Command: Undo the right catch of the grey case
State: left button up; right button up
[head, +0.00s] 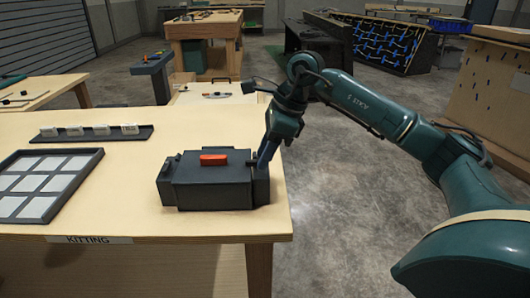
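The grey case (208,187) sits closed near the right front corner of the wooden table, with an orange-red handle (214,160) on its lid. My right gripper (264,160) points down at the case's right end, close beside or touching it. Its fingers cover that end, so the right catch is hidden or too small to make out. I cannot tell whether the fingers are open or shut. My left gripper is not in view.
The table (115,212) has a tray of pale squares (98,160) at left and a dark rack with several small white blocks (97,132) behind. Bare table lies left of the case. The table's right edge is close to the case, with open floor (340,200) beyond.

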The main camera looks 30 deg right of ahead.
jog(key=shift+f, duration=0.1)
jog(key=shift+c, duration=0.5)
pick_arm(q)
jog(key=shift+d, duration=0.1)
pick_arm(e)
grip_shut()
jog(key=m+t+h, duration=0.1)
jog(key=m, duration=0.2)
jog(key=shift+s+a, duration=0.15)
jog(key=m, duration=0.3)
jog(key=shift+a+t+h, duration=0.1)
jog(key=shift+t+h, duration=0.2)
jog(key=shift+h, duration=0.1)
jog(key=m, duration=0.1)
jog(key=m+h, duration=0.1)
jog(key=m, duration=0.1)
jog(key=shift+a+m+t, duration=0.2)
jog(key=shift+m+t, duration=0.1)
jog(key=m+h, duration=0.2)
jog(key=m, duration=0.2)
jog(key=shift+a+b, duration=0.15)
jog(key=shift+b, duration=0.2)
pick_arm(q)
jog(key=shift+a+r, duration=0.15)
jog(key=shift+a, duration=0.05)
pick_arm(e)
jog(key=shift+a+m+h, duration=0.15)
jog(key=shift+m+h, duration=0.65)
jog(key=shift+m, duration=1.3)
